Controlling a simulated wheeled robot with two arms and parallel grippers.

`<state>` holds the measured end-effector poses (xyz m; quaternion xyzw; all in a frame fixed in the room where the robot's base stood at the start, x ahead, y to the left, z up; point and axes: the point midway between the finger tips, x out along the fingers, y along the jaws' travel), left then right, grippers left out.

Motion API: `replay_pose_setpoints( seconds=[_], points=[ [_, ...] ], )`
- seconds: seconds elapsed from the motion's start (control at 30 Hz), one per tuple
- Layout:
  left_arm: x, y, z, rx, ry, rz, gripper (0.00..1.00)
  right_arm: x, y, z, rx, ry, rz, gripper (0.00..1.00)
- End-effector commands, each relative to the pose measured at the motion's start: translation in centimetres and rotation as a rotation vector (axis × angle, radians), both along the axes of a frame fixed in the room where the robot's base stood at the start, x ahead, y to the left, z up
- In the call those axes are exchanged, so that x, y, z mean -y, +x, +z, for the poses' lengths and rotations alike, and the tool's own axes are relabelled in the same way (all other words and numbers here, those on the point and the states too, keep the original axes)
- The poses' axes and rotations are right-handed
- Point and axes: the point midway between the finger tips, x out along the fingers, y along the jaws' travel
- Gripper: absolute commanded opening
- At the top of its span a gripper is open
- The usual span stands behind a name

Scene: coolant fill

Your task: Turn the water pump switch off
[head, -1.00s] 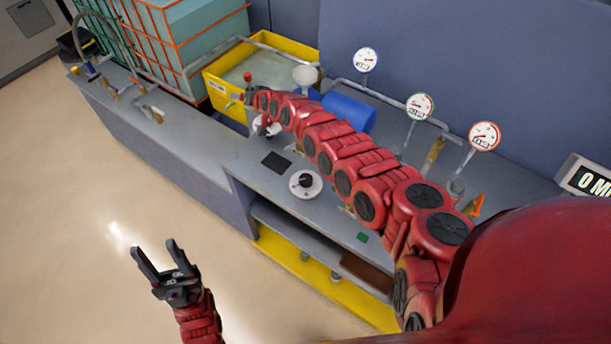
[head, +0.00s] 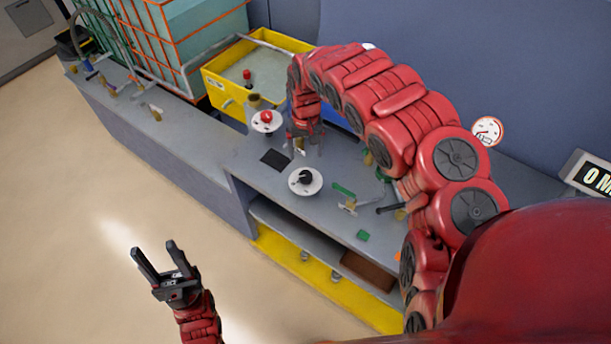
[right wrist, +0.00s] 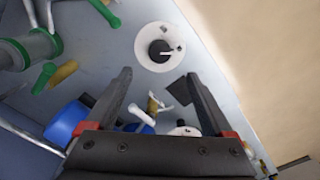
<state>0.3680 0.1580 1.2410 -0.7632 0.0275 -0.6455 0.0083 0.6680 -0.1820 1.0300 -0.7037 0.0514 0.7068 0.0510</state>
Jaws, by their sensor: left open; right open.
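A round white plate with a black knob (head: 305,178) lies on the grey bench top. A second white plate with a red knob (head: 266,118) lies further back. I cannot tell from labels which is the water pump switch. My right gripper (head: 306,148) points down, open and empty, over the bench just right of the red knob and behind the black one. In the right wrist view the black knob (right wrist: 159,49) shows beyond the open fingers (right wrist: 160,88); the other plate (right wrist: 185,131) is partly hidden by the gripper. My left gripper (head: 153,247) is open and empty over the floor.
A yellow tub (head: 215,90) stands behind the bench. A black square (head: 275,160) lies beside the knobs. A green-handled valve (head: 345,190) and pipes lie to the right. A gauge (head: 487,131) stands at the back right. Floor at left is clear.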

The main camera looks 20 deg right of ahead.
Motion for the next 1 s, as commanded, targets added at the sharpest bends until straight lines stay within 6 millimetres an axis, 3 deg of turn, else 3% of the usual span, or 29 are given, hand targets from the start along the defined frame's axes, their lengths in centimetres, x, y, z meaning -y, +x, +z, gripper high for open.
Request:
replay_pose_setpoints(
  seconds=[0.4, 0.7, 1.0],
  points=[
    [0.0, 0.0, 2.1, 0.000, 0.000, 0.000, 0.53, -0.1, 0.0, -5.6, 0.002, 0.003, 0.001, 0.86],
    [0.0, 0.0, 2.5, 0.000, 0.000, 0.000, 0.53, -0.2, 0.2, -9.3, 0.007, 0.004, 0.000, 0.86],
    [0.0, 0.0, 2.2, 0.000, 0.000, 0.000, 0.53, -0.1, 0.1, -11.3, 0.005, 0.001, 0.000, 0.86]
  ],
)
